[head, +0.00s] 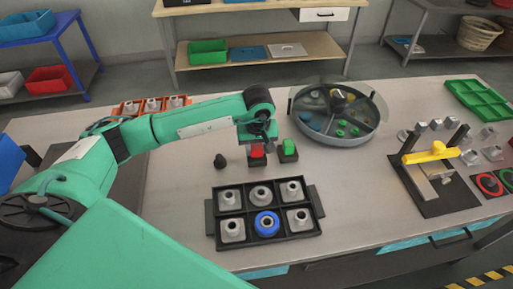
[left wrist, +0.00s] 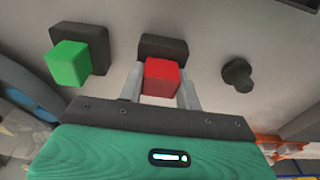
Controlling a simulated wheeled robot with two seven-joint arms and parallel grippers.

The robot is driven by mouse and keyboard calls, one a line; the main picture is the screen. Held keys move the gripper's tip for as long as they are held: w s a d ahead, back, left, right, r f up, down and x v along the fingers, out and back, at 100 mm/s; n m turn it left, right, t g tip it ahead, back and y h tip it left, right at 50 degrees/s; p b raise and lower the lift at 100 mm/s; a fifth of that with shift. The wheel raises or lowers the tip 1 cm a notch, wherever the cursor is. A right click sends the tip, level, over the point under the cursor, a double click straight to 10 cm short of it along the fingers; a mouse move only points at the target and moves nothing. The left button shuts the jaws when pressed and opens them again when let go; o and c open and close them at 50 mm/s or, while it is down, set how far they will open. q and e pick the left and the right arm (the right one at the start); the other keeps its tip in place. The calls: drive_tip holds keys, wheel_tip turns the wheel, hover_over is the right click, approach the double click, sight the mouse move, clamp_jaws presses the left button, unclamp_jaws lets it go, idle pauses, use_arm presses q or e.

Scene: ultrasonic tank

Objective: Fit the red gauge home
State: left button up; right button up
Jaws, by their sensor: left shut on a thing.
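The red gauge (head: 257,150) is a small red block. My left gripper (head: 259,141) is shut on it from above. In the left wrist view the red gauge (left wrist: 162,77) sits between the two grey fingers, in front of a dark block (left wrist: 163,47). I cannot tell whether the gauge is seated in that block or just over it. To the right of it in the head view, a green block (head: 289,147) stands in a similar dark block; it also shows in the left wrist view (left wrist: 68,65). My right gripper is not in view.
A black knob (head: 220,160) stands left of the red gauge. A black tray (head: 212,212) of grey fittings, one with a blue ring, lies in front. A round tank (head: 378,125) is behind right. A black fixture with a yellow clamp (head: 432,152) stands further right.

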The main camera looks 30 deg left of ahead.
use_arm(q)
drive_tip(key=shift+s+d+f, duration=0.1)
drive_tip(key=shift+s+f, duration=0.1)
drive_tip(key=shift+f, duration=0.1)
idle(0.6)
drive_tip(key=o, duration=0.9)
drive_tip(key=shift+o, duration=0.9)
drive_tip(key=shift+s, duration=0.2)
drive_tip(key=shift+w+r+b, duration=0.15)
drive_tip(key=shift+r+b, duration=0.15)
drive_tip(key=shift+b, duration=0.05)
wheel_tip(320, 180, up, 14)
drive_tip(key=s+b, duration=0.1)
drive_tip(key=b, duration=0.1)
drive_tip(key=shift+s+d+f+b, duration=0.15)
drive_tip(key=shift+d+b, duration=0.05)
drive_tip(key=shift+b, duration=0.2)
